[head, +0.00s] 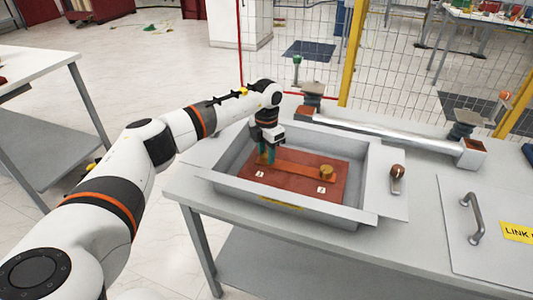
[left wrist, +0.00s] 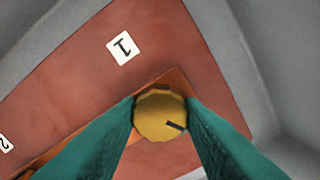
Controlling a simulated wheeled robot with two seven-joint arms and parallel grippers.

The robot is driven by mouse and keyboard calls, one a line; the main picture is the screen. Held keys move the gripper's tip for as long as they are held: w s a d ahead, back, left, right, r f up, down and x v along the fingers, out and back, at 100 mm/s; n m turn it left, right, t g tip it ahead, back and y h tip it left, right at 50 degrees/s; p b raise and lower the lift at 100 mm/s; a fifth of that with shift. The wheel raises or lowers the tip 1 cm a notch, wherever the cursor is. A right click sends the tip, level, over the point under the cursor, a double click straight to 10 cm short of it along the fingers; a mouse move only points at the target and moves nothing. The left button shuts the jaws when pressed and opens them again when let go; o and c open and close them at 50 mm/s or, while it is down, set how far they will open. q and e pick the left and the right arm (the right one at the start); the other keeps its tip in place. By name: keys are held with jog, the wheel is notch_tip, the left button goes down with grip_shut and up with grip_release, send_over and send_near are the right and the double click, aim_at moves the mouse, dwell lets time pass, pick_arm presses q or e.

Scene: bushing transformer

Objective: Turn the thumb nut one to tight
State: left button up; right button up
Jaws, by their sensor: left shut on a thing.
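Thumb nut one is a round gold knob (left wrist: 160,115) with a dark line mark near its lower right edge. It sits on the copper strip by the white label 1 (left wrist: 123,48). My left gripper (head: 267,158) reaches down into the grey tray; its teal fingers (left wrist: 160,118) are shut on the nut from both sides. In the head view the fingers hide this nut. A second gold thumb nut (head: 327,172) stands at the strip's other end by label 2 (head: 321,189), clear of the gripper. My right gripper is not in view.
The grey tray (head: 384,170) has raised walls around the red-brown board (head: 300,190). A metal bar (head: 385,132) lies behind it, and a small knobbed lever (head: 397,178) stands at its right. A panel with a handle (head: 477,217) is farther right.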

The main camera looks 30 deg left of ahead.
aim_at(266, 154)
pick_arm(q)
jog(key=m, duration=0.4)
jog(key=shift+m+b, duration=0.4)
dwell(0.4)
jog(key=o, duration=1)
notch_tip(266, 154, up, 12)
jog(key=b, duration=0.1)
jog(key=shift+b, duration=0.3)
